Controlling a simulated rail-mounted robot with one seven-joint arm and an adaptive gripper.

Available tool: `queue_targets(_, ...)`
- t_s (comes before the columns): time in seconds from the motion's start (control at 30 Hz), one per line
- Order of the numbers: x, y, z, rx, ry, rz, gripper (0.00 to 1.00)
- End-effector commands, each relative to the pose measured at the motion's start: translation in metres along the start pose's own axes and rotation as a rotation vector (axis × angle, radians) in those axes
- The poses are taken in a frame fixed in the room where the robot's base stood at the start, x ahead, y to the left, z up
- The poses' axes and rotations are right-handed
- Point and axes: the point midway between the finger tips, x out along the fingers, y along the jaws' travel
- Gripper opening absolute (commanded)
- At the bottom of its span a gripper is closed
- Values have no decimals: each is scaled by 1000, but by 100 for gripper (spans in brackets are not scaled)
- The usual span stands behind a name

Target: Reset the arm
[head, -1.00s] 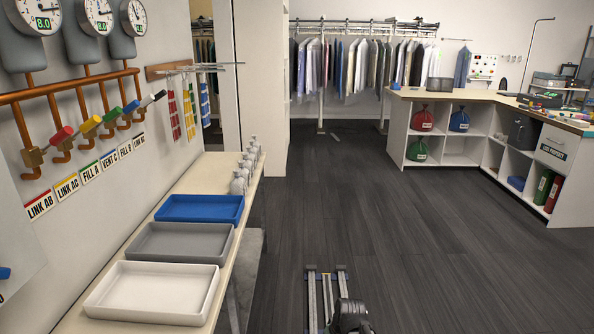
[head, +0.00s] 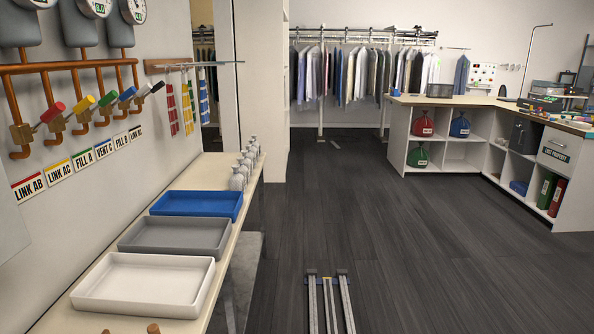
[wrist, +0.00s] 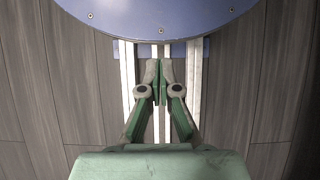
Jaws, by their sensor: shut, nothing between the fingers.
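My gripper (wrist: 162,88) shows in the wrist view with its green and grey fingers closed together and nothing between them. It points down over the pale floor rails (wrist: 126,80) and my round blue base plate at the top of that view. In the head view my gripper and arm do not show. The rails (head: 328,300) run along the dark floor there, with no arm part over them.
A bench at left holds white (head: 150,287), grey (head: 178,236) and blue (head: 197,204) trays and several grey bottles (head: 243,172). Valves and labels line the wall above. A garment rail (head: 360,36) stands at the back, a counter (head: 480,103) at right. The middle floor is clear.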

Motion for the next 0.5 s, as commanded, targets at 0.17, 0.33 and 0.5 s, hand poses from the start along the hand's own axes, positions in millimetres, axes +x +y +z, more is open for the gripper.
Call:
queue_targets(0.17,52,-2,27,1,-93,0,0)
queue_targets(0.33,25,-3,50,0,-100,0,0)
queue_targets(0.5,-8,-3,66,1,-87,0,0)
